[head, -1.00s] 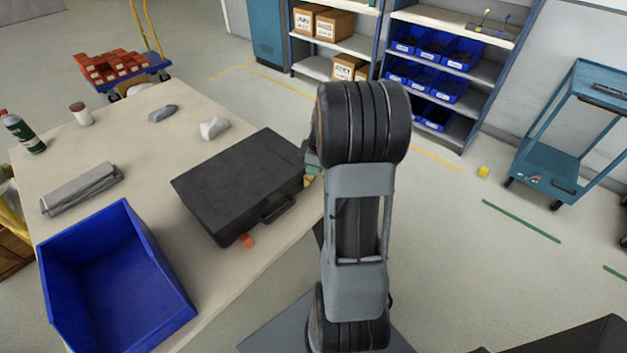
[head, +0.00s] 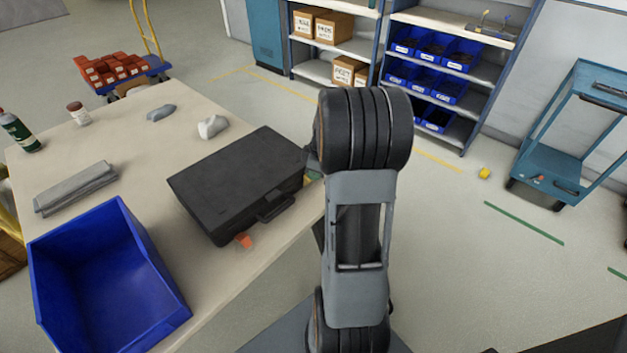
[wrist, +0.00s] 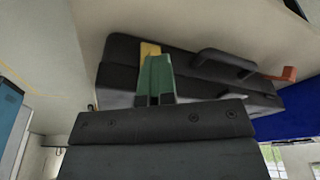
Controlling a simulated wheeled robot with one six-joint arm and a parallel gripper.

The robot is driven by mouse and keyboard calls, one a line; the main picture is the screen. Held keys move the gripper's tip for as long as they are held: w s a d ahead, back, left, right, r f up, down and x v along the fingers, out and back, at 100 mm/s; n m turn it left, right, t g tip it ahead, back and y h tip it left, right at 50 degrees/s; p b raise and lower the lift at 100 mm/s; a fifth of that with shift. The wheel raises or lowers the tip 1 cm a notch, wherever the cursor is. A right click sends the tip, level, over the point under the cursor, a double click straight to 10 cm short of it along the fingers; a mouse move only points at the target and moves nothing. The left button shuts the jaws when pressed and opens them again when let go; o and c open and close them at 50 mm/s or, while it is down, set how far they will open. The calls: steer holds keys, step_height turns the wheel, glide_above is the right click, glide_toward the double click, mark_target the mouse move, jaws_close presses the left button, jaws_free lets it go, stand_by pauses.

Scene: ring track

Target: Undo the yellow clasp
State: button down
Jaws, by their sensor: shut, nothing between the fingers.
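A closed black case (head: 235,175) lies on the table, its handle (head: 275,206) on the near side. In the wrist view the case (wrist: 205,72) shows its handle side. The yellow clasp (wrist: 150,48) is on that side, at the end away from an orange clasp (wrist: 283,74), which juts out from the case. My gripper (wrist: 156,62) has green fingers, shut and empty. Their tips overlap the lower part of the yellow clasp in the picture; I cannot tell whether they touch it. In the head view my arm hides the yellow clasp and most of my gripper.
An open blue bin (head: 105,275) stands on the table (head: 130,125) left of the case. A grey folded item (head: 75,187), a bottle (head: 18,130), a jar (head: 77,113) and two small lumps lie farther off. Shelves and a teal cart (head: 550,150) stand beyond open floor.

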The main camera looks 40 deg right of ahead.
steer(key=shift+s+a+f+b, duration=0.15)
steer(key=shift+f+b, duration=0.3)
steer(key=shift+f, duration=0.4)
steer(key=shift+s+d+f+b, duration=0.2)
steer(key=shift+s+f+b, duration=0.1)
steer(key=shift+f+b, duration=0.2)
stand_by(0.4)
steer(key=shift+s+r, duration=0.15)
steer(key=shift+r, duration=0.05)
steer(key=shift+s+d+r+p, duration=0.1)
steer(key=shift+s+r+p, duration=0.4)
steer(key=shift+s+r, duration=0.4)
steer(key=w+p+v, duration=0.1)
steer(key=p+v, duration=0.3)
steer(key=v, duration=0.2)
steer(key=shift+a, duration=0.4)
stand_by(0.3)
